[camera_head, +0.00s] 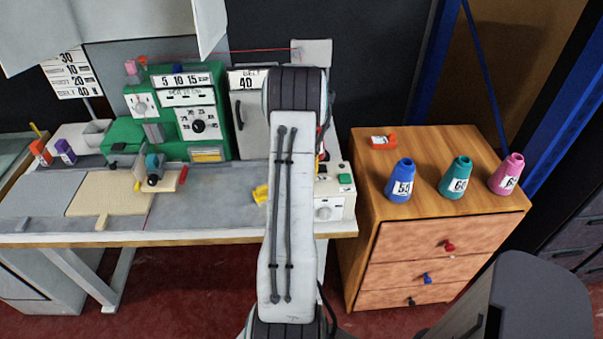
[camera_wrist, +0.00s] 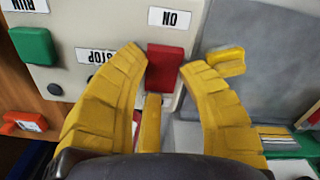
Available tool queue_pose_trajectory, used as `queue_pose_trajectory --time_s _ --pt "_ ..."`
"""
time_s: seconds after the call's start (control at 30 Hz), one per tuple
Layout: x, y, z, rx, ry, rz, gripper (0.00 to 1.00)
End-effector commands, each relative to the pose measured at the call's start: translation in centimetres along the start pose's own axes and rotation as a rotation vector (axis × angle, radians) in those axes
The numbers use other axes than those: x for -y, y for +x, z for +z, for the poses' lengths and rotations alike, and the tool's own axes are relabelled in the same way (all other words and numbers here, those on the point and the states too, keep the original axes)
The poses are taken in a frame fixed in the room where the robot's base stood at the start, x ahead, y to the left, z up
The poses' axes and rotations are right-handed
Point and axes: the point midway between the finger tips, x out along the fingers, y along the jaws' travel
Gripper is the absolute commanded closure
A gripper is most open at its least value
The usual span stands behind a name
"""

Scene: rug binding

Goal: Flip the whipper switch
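A red block-shaped switch (camera_wrist: 165,67) sits below an upside-down ON label (camera_wrist: 170,18) on a pale control panel (camera_wrist: 100,20) in the wrist view. No whipper label is readable, so I cannot tell for sure that this is the whipper switch. My gripper (camera_wrist: 163,60) is open, with its yellow fingers on either side of the red switch; I cannot tell whether they touch it. A narrow yellow piece (camera_wrist: 152,108) shows between the fingers. In the head view my arm hides the red switch; the panel's right part (camera_head: 336,200) shows beside it.
A green button (camera_wrist: 33,45) with a RUN label and a STOP label are beside the switch. A yellow piece (camera_head: 262,193) juts out left of my arm. The green machine (camera_head: 197,100) stands left. A wooden cabinet (camera_head: 450,215) with several items stands right.

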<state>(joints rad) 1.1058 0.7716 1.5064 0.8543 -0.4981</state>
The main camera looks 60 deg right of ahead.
Motion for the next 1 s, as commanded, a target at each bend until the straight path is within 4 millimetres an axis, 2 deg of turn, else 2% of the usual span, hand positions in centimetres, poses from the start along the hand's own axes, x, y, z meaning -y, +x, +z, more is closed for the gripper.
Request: queue_pose_trajectory --time_s 0.13,0.4,1.0 --pt "0.30 0.32 0.38 0.015 0.000 -0.008 0.95" --pt "0.40 1.02 0.49 -0.020 -0.001 0.011 0.96" --pt "0.56 0.64 0.66 -0.073 -0.001 0.039 0.96"
